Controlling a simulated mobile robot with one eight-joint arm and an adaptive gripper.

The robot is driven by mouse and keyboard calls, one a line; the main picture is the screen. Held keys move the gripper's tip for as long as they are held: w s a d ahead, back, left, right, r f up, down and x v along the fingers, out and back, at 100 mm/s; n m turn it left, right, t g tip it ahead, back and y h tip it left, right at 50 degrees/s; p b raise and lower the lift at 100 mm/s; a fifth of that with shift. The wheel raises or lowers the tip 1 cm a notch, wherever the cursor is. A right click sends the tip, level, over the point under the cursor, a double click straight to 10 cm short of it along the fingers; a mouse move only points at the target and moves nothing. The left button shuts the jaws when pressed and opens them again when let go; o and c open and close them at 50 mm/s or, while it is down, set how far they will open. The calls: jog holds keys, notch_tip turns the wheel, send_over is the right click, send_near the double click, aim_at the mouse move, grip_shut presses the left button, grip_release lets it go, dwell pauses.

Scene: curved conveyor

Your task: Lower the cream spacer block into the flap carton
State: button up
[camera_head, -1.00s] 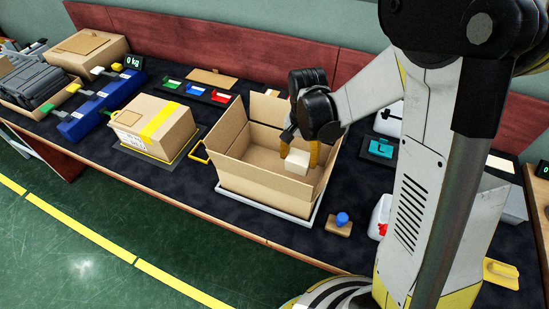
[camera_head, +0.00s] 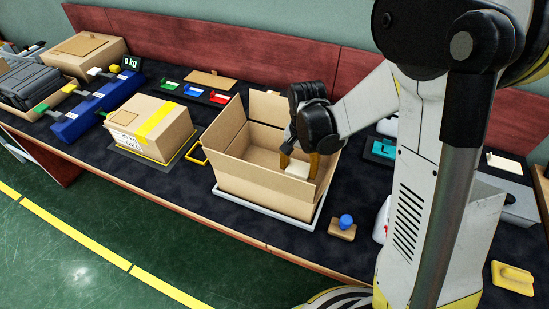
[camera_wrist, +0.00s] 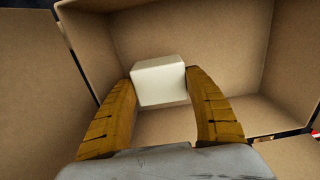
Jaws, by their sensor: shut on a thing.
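The cream spacer block (camera_head: 297,169) is between the yellow-orange fingers of my gripper (camera_head: 299,165), which is shut on it. In the wrist view the cream block (camera_wrist: 159,82) sits between the two fingertips (camera_wrist: 160,80), with the carton's inside behind it. The open flap carton (camera_head: 258,188) stands on a pale tray or scale, its flaps spread. The block is inside the carton's opening, near its right side. The carton walls (camera_wrist: 235,50) surround the block in the wrist view. Whether the block touches the carton floor cannot be told.
A taped box (camera_head: 150,125) stands to the left. A blue-knobbed stamp (camera_head: 343,226) lies in front right of the carton. Coloured bins (camera_head: 194,90) are behind it. A teal item (camera_head: 383,148) is at the right. A strip of dark tabletop in front of the carton is clear.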

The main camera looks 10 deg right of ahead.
jog(key=shift+f+b, duration=2)
jog(key=shift+f, duration=0.5)
dwell(1.3)
jog(key=o, duration=1.2)
